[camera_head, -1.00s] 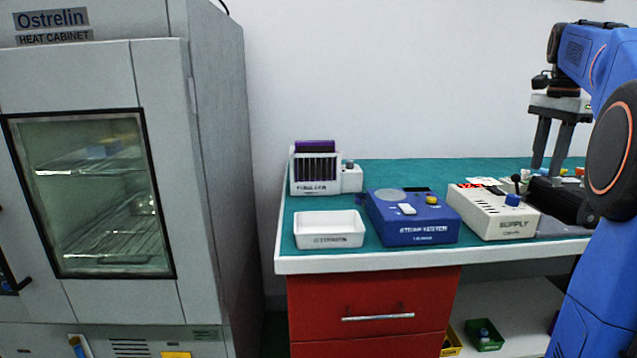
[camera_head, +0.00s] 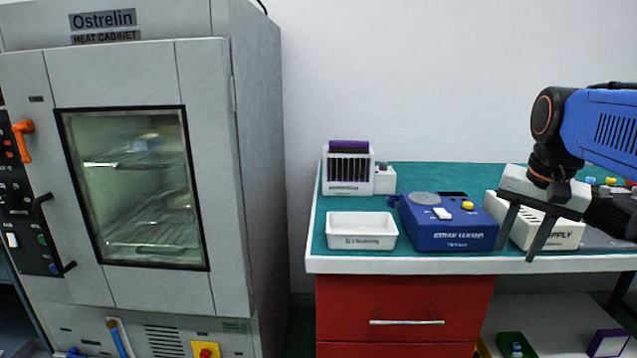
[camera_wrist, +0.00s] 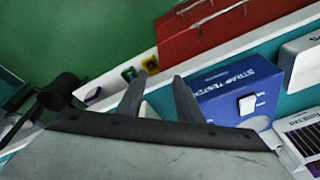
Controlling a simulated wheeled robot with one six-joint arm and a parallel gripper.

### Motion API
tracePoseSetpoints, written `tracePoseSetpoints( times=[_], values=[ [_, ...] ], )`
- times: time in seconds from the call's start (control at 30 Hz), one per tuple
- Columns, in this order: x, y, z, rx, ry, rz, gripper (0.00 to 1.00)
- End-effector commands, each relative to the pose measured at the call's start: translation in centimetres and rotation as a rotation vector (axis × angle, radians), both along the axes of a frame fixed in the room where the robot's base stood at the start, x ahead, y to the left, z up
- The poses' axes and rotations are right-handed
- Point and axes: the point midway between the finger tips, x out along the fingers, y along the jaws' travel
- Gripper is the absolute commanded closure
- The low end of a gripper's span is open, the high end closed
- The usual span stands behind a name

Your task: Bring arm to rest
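My gripper (camera_head: 521,232) hangs in front of the right part of the bench in the head view, its two dark fingers pointing down and spread apart. Nothing shows between the fingers. In the wrist view the fingers (camera_wrist: 158,98) are also apart, with the blue strap tester (camera_wrist: 240,92) just beyond them. My blue arm reaches in from the right edge of the head view. The gripper covers part of the white supply box (camera_head: 560,236). Whether the fingers touch anything cannot be told, but they look clear of the bench.
The green-topped bench (camera_head: 345,262) carries a white tray (camera_head: 361,243), the blue tester (camera_head: 450,238) and a purple-topped rack unit (camera_head: 348,185). A grey heat cabinet (camera_head: 225,120) stands at left, door closed. Red drawers (camera_head: 400,300) are shut; small bins (camera_head: 515,345) sit on the lower shelf.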

Motion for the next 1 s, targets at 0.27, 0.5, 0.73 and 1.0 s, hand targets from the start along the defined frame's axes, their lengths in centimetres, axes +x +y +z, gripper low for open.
tracePoseSetpoints(
  times=[0.27,0.5,0.73,1.0],
  values=[
    [-6.4,6.0,-7.6,-0.071,-0.071,0.329,0.67],
    [-11.0,9.0,-14.0,-0.129,-0.129,0.568,0.67],
    [-12.7,9.9,-16.7,-0.155,-0.154,0.663,0.67],
    [-12.8,9.9,-16.8,-0.156,-0.154,0.668,0.67]
  ],
)
